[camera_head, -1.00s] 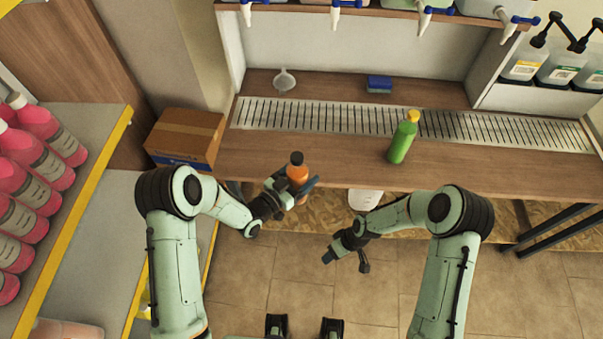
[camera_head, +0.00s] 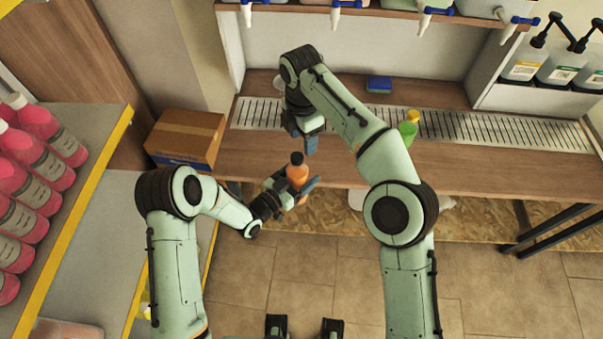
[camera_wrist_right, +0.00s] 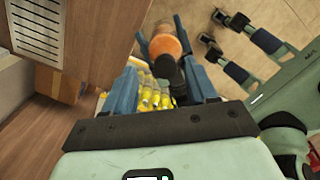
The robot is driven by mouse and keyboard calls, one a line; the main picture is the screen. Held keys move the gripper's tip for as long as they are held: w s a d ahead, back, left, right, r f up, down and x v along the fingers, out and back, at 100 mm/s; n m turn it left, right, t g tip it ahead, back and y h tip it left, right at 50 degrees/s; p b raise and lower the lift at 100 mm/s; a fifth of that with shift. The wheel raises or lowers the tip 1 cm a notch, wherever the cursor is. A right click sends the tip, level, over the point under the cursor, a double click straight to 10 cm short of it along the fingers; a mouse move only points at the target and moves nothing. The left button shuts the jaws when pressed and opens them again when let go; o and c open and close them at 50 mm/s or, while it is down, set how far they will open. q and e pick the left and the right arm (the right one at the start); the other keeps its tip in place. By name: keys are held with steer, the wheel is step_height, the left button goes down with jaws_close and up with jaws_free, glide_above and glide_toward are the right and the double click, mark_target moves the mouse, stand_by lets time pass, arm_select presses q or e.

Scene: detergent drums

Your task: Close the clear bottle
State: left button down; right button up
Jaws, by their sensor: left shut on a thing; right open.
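A clear bottle (camera_head: 298,175) with orange liquid stands upright in my left gripper (camera_head: 300,192), which is shut on it in front of the counter edge. A dark cap (camera_head: 297,158) is at its top; I cannot tell how tight it sits. My right gripper (camera_head: 301,143) is open and above the bottle, its fingers pointing down. In the right wrist view, the dark cap (camera_wrist_right: 168,72) and the orange bottle (camera_wrist_right: 165,45) show between the open fingers of my right gripper (camera_wrist_right: 165,85), apparently apart from them.
A wooden counter (camera_head: 255,155) with a metal drain grate (camera_head: 262,116) lies behind. A green bottle (camera_head: 407,129) is partly hidden by my right arm. A cardboard box (camera_head: 187,135) stands left, and a blue sponge (camera_head: 379,84) lies at the back. Pink bottles (camera_head: 40,120) fill the left shelf.

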mark_target(297, 156)
steer(key=r, duration=0.1)
steer(key=s+a+r+n, duration=0.1)
steer(key=r, duration=0.1)
steer(key=shift+s+a+r+n, duration=0.15)
steer(key=shift+s+n, duration=0.15)
steer(key=shift+f, duration=4.05)
